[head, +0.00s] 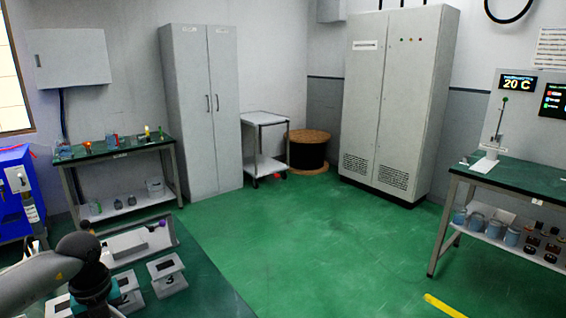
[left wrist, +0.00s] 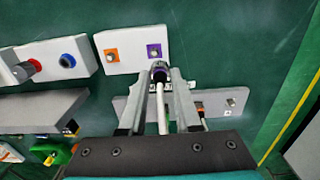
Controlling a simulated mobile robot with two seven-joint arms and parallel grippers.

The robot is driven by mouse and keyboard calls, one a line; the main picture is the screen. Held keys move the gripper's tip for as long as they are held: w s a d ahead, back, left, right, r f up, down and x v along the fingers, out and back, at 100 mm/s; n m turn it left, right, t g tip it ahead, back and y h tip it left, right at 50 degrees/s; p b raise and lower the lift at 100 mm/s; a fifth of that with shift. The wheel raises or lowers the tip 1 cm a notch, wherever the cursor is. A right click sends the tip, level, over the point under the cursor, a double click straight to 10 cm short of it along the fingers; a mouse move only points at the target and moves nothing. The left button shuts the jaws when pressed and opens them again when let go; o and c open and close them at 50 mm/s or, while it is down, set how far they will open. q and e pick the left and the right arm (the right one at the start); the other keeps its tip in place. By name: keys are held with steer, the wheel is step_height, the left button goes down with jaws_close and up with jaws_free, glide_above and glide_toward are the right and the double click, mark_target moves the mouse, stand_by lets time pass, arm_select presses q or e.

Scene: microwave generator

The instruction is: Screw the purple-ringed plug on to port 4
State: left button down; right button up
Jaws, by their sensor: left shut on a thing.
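My left gripper (left wrist: 161,78) is shut on the purple-ringed plug (left wrist: 160,68), which shows end-on between the fingertips with a dark centre. A pale block (left wrist: 125,63) lies just beyond it. This block has an orange square and a purple square (left wrist: 154,51), each with a metal stub. In the picture the plug is just below the purple square; I cannot tell whether they touch. No number 4 is readable. In the head view my left arm is at the lower left over the green bench, and its fingertips are hidden. My right gripper is not in view.
In the left wrist view, a block at left carries a red plug (left wrist: 29,67) and a blue plug (left wrist: 67,61). Another pale block with bare stubs (left wrist: 213,103) lies right of the fingers. In the head view, a block marked 3 (head: 166,277) stands on the bench.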

arm_select(q)
steer(key=d+p, duration=0.1)
steer(key=d, duration=0.2)
steer(key=shift+d+f, duration=0.15)
steer(key=shift+d, duration=0.25)
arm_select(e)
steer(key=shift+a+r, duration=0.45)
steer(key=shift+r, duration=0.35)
arm_select(q)
steer(key=d+p, duration=0.1)
steer(key=d, duration=0.4)
steer(key=shift+f+p, duration=0.2)
steer(key=shift+p, duration=0.2)
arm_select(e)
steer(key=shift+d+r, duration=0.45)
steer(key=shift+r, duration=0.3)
arm_select(q)
steer(key=d, duration=0.5)
steer(key=shift+s+f+p, duration=0.1)
steer(key=shift+f+p, duration=0.1)
steer(key=shift+p, duration=0.2)
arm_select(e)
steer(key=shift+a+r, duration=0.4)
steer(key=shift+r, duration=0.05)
